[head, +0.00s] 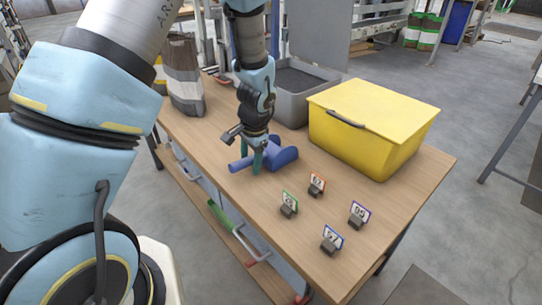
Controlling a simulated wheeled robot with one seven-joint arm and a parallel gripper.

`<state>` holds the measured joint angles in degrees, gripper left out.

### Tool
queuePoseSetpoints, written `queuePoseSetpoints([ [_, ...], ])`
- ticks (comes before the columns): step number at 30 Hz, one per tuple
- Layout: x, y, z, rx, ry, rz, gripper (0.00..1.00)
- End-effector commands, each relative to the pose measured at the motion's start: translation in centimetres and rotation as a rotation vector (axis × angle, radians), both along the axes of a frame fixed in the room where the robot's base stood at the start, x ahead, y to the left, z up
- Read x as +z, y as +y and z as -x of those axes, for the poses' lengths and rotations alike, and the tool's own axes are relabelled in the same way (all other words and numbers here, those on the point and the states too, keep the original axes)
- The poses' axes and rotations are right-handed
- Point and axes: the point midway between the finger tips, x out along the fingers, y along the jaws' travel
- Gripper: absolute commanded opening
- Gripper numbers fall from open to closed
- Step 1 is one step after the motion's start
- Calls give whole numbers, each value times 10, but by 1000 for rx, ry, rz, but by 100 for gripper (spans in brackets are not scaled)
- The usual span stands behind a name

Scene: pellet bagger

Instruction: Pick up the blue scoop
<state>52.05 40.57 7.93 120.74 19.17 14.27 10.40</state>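The blue scoop (284,156) lies on the wooden table (215,125), its bowl to the right and its handle (238,165) pointing left. My gripper (252,158) is low over the scoop, pointing down. One teal finger is in front of the handle and the other is behind it. The fingers stand apart with the handle between them. I cannot tell whether they press on it. Part of the handle is hidden by the front finger.
A yellow lidded bin (375,130) and a grey bin (293,105) stand behind and right of the scoop. A striped bag (183,85) stands at the back left. Several numbered tag holders, including an orange one (317,185), stand at the front right.

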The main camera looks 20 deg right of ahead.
Motion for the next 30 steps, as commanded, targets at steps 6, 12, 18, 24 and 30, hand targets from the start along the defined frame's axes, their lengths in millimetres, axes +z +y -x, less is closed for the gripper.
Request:
queuePoseSetpoints([
  [6,0,0,0,0,0,0,33],
  [12,0,0,0,0,0,0,11],
  [18,0,0,0,0,0,-1,0],
  [24,0,0,0,0,0,0,0],
  [30,1,0,0,0,0,0,0],
])
